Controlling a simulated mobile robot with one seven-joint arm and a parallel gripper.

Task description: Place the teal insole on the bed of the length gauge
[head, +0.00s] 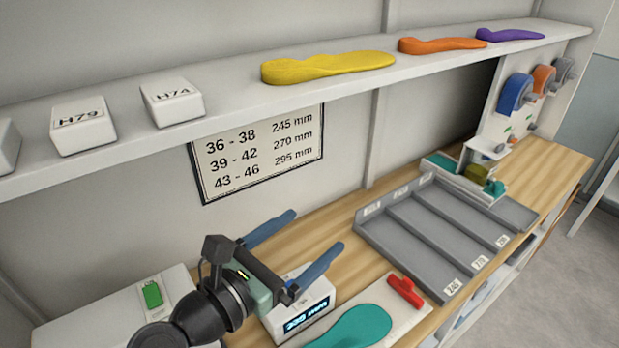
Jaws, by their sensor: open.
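The teal insole (352,328) lies flat on a pale, flat bed (412,315) that has a red block (405,291) at its far end; this looks like the length gauge. The insole's near end is cut off by the bottom edge of the picture. A small gap of bare bed shows between the insole and the red block. My gripper (314,231) is open and empty, its two blue fingers spread apart. It is raised above the bench, to the upper left of the insole, and does not touch it.
A white box with a lit display (308,318) stands left of the insole, partly behind my gripper. A grey divided tray (372,237) lies to the right, a grinding machine (516,92) beyond. A shelf (228,112) with yellow, orange and purple insoles and white blocks runs above.

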